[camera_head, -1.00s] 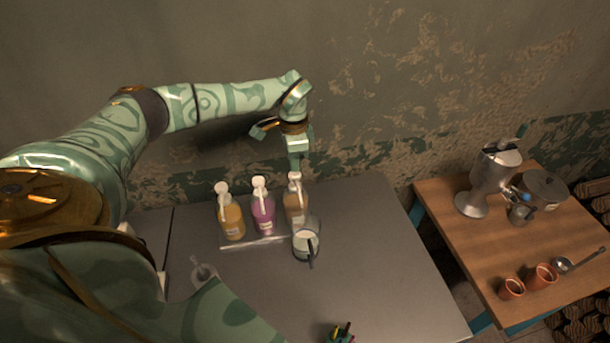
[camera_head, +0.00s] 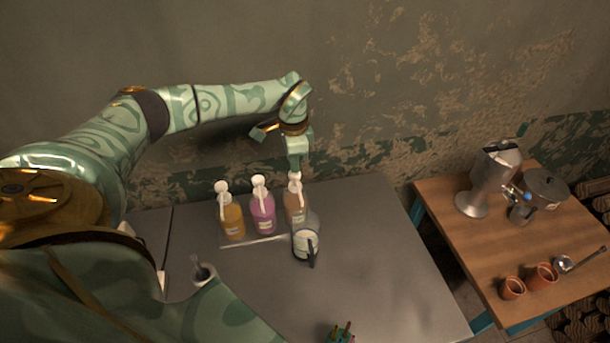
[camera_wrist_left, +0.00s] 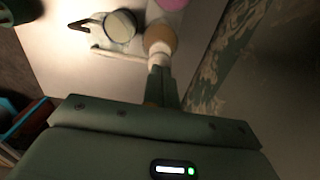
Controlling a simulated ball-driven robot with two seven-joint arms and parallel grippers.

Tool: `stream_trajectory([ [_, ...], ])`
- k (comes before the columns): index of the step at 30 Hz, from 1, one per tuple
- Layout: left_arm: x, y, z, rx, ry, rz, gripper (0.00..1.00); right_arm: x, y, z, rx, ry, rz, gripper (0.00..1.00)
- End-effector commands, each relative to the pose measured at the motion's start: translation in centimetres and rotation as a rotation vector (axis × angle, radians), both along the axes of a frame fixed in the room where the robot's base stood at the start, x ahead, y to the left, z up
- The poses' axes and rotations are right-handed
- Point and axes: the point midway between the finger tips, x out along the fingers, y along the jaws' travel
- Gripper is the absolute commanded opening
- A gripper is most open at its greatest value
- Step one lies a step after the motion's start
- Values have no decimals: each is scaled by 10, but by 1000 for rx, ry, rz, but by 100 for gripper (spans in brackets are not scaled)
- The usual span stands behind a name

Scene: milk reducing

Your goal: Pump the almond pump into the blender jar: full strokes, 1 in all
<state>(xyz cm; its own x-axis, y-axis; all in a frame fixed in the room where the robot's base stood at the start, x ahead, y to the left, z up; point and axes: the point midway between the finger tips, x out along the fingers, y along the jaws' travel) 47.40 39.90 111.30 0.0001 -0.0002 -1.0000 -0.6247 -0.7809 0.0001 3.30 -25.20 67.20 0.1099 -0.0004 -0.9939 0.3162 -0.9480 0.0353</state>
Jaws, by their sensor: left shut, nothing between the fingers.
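My left gripper (camera_head: 295,168) is shut and empty, pointing down directly over the white pump head of the tan bottle (camera_head: 295,207). The fingertips appear to touch the head; its label is too small to read. In the left wrist view, the closed fingers (camera_wrist_left: 161,88) meet the white pump top above the tan bottle (camera_wrist_left: 160,38). A clear jar with a dark handle (camera_head: 306,241), seemingly the blender jar, stands upright in front of this bottle, below its spout. It also shows in the left wrist view (camera_wrist_left: 119,26), with pale contents. My right gripper is out of view.
A purple pump bottle (camera_head: 263,214) and an orange one (camera_head: 231,220) stand to the left on the grey table (camera_head: 370,260). A small grey cup (camera_head: 203,273) is near my body. A wooden side table (camera_head: 470,245) holds metalware and clay cups. The grey table's right side is clear.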

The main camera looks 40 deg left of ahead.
Motion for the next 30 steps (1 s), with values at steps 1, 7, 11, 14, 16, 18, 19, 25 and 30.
stream_trajectory([
  [1, 0, 0, -3, 0, 0, 0, 0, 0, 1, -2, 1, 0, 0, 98],
  [7, 0, 0, -10, 0, 0, 0, 0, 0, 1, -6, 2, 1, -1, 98],
  [11, 0, 0, -15, -1, 1, 0, 0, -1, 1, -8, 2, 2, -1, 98],
  [14, 0, 0, -18, 0, 1, 0, 0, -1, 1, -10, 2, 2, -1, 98],
  [16, 0, 0, -21, 0, 1, 0, 0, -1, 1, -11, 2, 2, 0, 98],
  [18, 0, 0, -23, 0, 1, 0, 0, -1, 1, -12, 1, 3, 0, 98],
  [19, 0, 0, -25, 0, 1, 0, 0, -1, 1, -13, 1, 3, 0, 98],
  [25, -1, 0, -27, 0, 3, 0, 0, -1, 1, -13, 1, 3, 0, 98],
  [30, -1, 0, -25, 0, 4, 0, 0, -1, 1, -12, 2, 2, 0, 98],
])
